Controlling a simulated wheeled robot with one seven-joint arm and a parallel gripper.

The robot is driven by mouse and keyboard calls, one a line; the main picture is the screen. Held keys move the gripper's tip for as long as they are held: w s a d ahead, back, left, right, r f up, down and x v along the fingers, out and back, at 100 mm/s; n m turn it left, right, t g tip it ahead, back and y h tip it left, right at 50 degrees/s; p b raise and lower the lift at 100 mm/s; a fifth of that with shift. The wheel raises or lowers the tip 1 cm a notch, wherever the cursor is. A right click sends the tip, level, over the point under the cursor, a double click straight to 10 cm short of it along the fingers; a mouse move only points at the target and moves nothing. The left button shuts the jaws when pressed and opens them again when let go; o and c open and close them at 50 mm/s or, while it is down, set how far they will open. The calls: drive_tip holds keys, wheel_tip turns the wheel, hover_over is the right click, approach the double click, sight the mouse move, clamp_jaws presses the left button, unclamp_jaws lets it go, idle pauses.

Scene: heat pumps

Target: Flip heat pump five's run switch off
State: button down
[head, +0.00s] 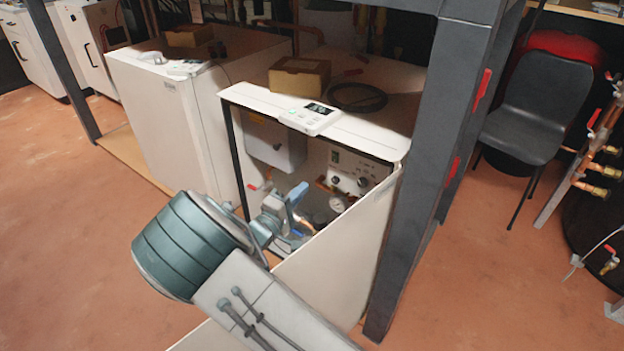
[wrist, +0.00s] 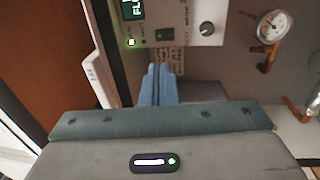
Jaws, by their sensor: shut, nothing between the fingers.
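The open-fronted heat pump (head: 240,95) stands in the middle of the head view, with a white control panel (head: 350,172) inside. My gripper (head: 298,190) is inside the open front. Its blue fingers (wrist: 157,68) are closed together, empty, just below the panel and apart from the green part.
A round gauge (wrist: 272,25) and copper piping are right of the panel. A loose white front cover (head: 345,245) leans at the right of the opening. A dark steel post (head: 420,150) rises beside it. Another white heat pump (head: 160,110) stands to the left.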

sight(334, 155)
drive_tip(key=b+x, duration=0.2)
drive_tip(key=x, duration=1.1)
drive_tip(key=shift+b, duration=0.3)
drive_tip(key=shift+r, duration=0.1)
